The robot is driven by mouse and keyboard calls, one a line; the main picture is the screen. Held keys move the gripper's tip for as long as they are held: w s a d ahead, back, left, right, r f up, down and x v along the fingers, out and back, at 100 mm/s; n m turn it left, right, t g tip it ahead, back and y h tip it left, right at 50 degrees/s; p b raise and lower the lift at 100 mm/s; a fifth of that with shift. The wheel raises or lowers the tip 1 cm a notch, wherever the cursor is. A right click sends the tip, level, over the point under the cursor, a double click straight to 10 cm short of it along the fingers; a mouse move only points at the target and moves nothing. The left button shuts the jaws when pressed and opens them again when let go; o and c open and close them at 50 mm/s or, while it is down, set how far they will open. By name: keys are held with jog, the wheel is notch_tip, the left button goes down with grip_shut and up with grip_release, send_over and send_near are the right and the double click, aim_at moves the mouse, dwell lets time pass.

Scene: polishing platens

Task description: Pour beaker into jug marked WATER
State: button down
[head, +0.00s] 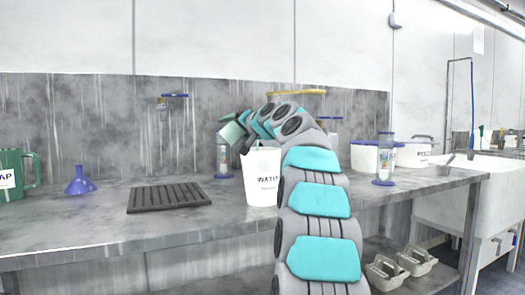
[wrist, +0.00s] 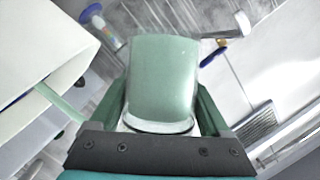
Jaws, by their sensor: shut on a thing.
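The white jug (head: 262,180) marked WATER stands upright on the grey bench, just left of my arm. It also shows large at the left in the wrist view (wrist: 38,40). My gripper (wrist: 162,98) is shut on the beaker (wrist: 165,75), which looks pale green and translucent between the dark green fingers. In the head view the pale green shape at my arm's end is tilted, above and behind the jug's left rim. The wrist view is strongly tilted against the bench. I cannot tell the liquid level or whether anything is flowing; the jug's inside is hidden.
A black drain mat (head: 168,197), a blue funnel (head: 80,181) and a green jug (head: 12,172) stand to the left. A clear cylinder (head: 222,160) stands behind the WATER jug. White tubs (head: 414,154), another cylinder (head: 384,160) and a sink (head: 490,170) are to the right.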

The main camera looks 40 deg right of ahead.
jog(key=shift+f+m+t+b, duration=0.25)
jog(key=shift+m+t+b, duration=0.15)
jog(key=shift+m+b, duration=0.35)
dwell(0.7)
jog(key=shift+s+d+r+m+t, duration=0.1)
jog(key=shift+r+m+t, duration=0.35)
jog(key=shift+m, duration=0.4)
jog(key=shift+d+r+m+t, duration=0.1)
jog(key=shift+r+m+t, duration=0.15)
jog(key=shift+r+m, duration=0.4)
dwell(1.2)
jog(key=shift+s+d+r+m+t, duration=0.2)
jog(key=shift+d+m, duration=0.15)
jog(key=shift+m, duration=0.2)
jog(key=shift+s+d+r+m+t, duration=0.1)
jog(key=shift+s+d+m+t, duration=0.15)
jog(key=shift+m, duration=0.25)
dwell(0.4)
jog(key=shift+d+r+m+t+h, duration=0.35)
jog(key=shift+m+h, duration=0.25)
jog(key=shift+m, duration=0.3)
dwell(0.3)
jog(key=shift+s+d+f+m+h+b, duration=0.15)
jog(key=shift+f+m+h+b, duration=0.2)
jog(key=shift+m+b, duration=0.55)
